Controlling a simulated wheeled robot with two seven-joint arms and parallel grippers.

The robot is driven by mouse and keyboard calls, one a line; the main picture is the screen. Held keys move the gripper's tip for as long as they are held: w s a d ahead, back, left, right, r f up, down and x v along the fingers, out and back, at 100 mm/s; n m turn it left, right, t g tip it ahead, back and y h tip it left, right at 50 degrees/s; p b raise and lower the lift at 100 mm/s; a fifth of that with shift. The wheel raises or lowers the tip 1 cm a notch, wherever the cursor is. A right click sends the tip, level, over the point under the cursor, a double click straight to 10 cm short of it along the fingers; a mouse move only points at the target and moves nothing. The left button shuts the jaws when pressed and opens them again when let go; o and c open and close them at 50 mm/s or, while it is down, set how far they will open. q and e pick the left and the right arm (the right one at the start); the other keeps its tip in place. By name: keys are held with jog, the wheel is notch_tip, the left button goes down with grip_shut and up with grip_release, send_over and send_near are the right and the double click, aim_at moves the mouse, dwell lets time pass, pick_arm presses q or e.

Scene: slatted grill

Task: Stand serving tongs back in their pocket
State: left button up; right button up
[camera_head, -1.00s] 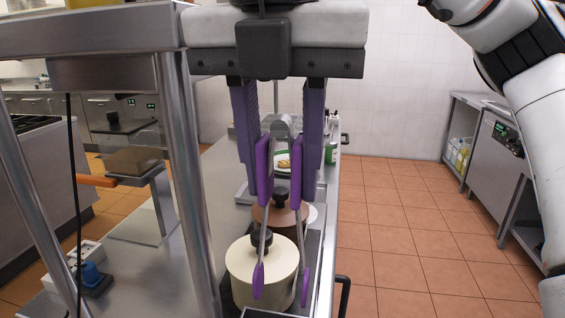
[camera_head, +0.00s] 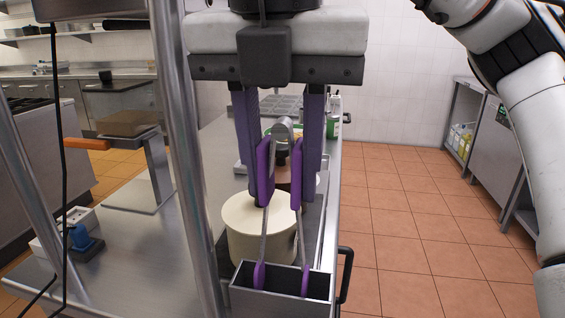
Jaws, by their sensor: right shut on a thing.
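The serving tongs (camera_head: 266,165) have grey metal arms with purple grips and purple tips. They hang upright, tips down, with their rounded hinge end at the top. My right gripper (camera_head: 282,180) comes down from the top of the view and is shut on the tongs. The pocket (camera_head: 281,304) is an open-topped metal box at the bottom centre. The purple tips overlap its opening in the picture; I cannot tell whether they are inside it or just above. My left gripper is not in view.
A cream lidded pot (camera_head: 243,235) stands just behind the pocket, with a brown pot (camera_head: 283,180) beyond it. A metal post (camera_head: 185,170) rises close on the left. A black handle (camera_head: 346,275) sticks out on the right. Tiled floor (camera_head: 410,220) is open beyond.

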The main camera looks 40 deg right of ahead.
notch_tip(320, 180, down, 7)
jog(key=b, duration=0.5)
jog(key=shift+r, duration=0.1)
dwell(0.5)
jog(key=shift+f+b, duration=1.3)
jog(key=shift+f, duration=0.15)
jog(key=o, duration=1.2)
jog(key=shift+o, duration=0.2)
